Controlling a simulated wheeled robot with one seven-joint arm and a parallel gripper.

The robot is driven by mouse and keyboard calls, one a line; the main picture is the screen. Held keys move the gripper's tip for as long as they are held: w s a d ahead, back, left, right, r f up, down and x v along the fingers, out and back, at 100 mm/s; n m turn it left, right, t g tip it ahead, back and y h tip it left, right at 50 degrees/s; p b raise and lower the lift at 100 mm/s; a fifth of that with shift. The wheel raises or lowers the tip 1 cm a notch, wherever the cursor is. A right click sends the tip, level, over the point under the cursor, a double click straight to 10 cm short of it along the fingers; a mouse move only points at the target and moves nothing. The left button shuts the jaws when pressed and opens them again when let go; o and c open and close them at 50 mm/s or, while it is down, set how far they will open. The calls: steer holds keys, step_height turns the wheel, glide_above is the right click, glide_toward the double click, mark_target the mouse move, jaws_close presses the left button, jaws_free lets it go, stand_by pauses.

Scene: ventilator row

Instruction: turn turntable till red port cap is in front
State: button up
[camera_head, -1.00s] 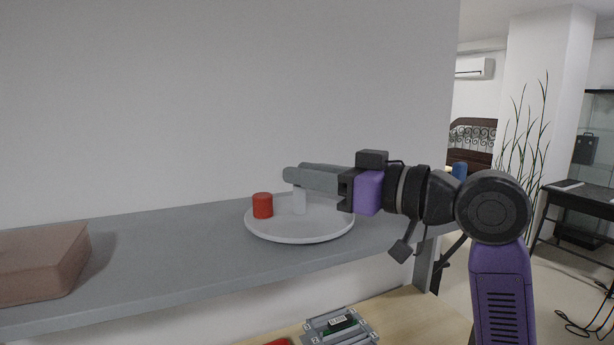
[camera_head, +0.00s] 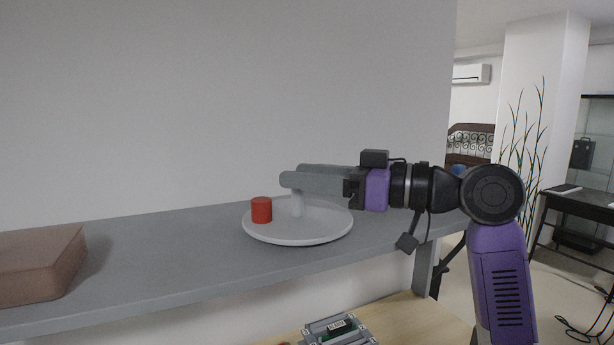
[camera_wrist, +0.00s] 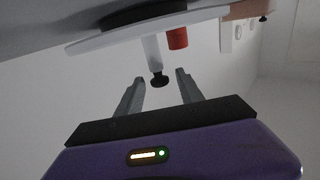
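The turntable (camera_head: 325,227) is a pale round disc lying on the grey shelf. A red cap (camera_head: 261,210) stands upright near its left edge. A white post (camera_head: 297,205) rises from the disc to the right of the cap. My gripper (camera_head: 292,174) reaches in from the right above the disc, its two fingers apart. In the wrist view, the fingers (camera_wrist: 159,77) are open, with the dark end of the white post (camera_wrist: 154,50) showing between their tips; I see no contact. The red cap (camera_wrist: 177,38) hangs just right of the post there.
The grey shelf (camera_head: 160,255) is clear between the turntable and a brown box (camera_head: 38,265) at the far left. A wall (camera_head: 220,100) stands close behind. A grey tray with a green part (camera_head: 338,328) lies on a lower wooden surface (camera_head: 400,318).

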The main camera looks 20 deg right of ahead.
steer(key=shift+b+v, duration=0.75)
steer(key=shift+v, duration=3.2)
